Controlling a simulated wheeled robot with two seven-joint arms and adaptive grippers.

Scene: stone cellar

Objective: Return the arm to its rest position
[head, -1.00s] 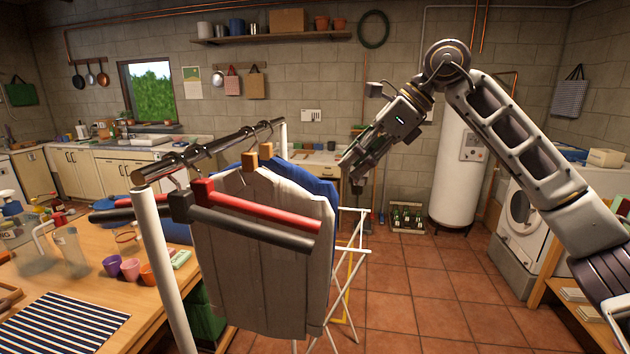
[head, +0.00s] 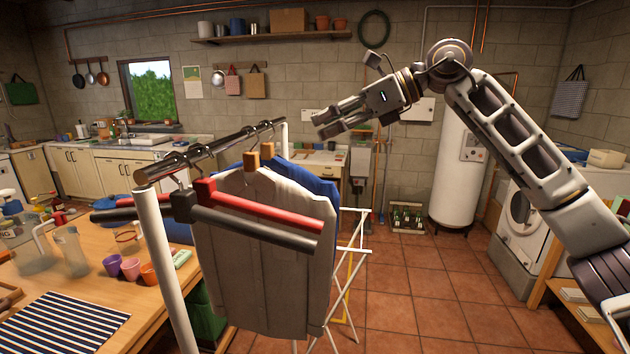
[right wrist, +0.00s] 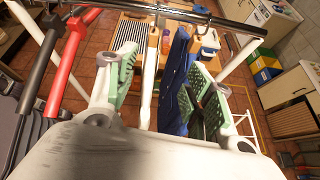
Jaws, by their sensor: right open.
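My right gripper (head: 328,124) is raised in the middle of the head view, to the right of the clothes rail (head: 225,150). Its fingers point left and are apart, with nothing between them in the head view. In the right wrist view the green-padded fingers (right wrist: 160,95) stand wide apart, and the blue garment (right wrist: 178,85) shows beyond them. My left gripper is not in view.
A wooden table (head: 100,290) with cups and a striped mat (head: 62,322) stands at the left. A white drying rack (head: 352,245) stands behind the garments. A water heater (head: 458,170) and washing machine (head: 522,205) are at the right. The tiled floor between is clear.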

